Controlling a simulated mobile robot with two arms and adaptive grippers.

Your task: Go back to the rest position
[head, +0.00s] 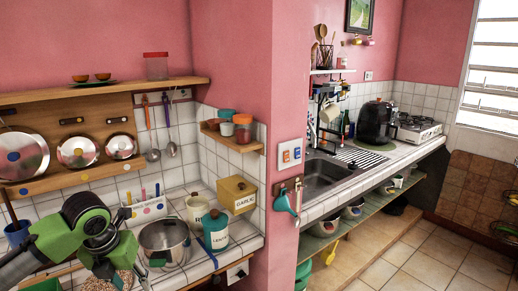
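My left arm comes in at the lower left, with green and dark grey parts. My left gripper (108,262) is low in front of the tiled counter, to the left of a steel pot (164,243). Its fingers point down and are too small and too covered by its own parts to show whether they are open. I cannot tell whether it touches the pot. I see nothing clearly held in it. My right gripper is not in view.
Beside the pot stand a white and teal canister (215,230) and a yellow garlic box (237,194). Pan lids (78,151) hang on the wooden shelf rack (120,97). A pink wall corner separates this from the sink (325,178). The tiled floor (420,262) at right is clear.

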